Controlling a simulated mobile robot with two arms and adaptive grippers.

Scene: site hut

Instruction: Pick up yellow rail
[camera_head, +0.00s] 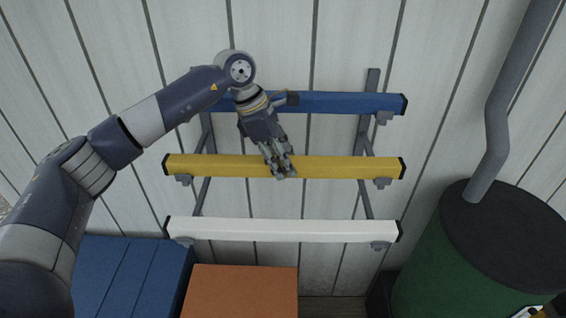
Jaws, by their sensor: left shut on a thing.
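The yellow rail (340,167) is a long bar with black end caps, lying level across the middle brackets of a wall rack. The fingers hide a short stretch of the rail. The rail appears to be at its bracket height; I cannot tell whether it is lifted clear of the brackets. My right gripper is not in view.
A blue rail (350,103) lies above and a white rail (285,230) below on the same rack (372,78). A green drum (430,265) with a grey pipe (497,120) stands at right. Blue (130,275) and orange (240,290) boxes are below.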

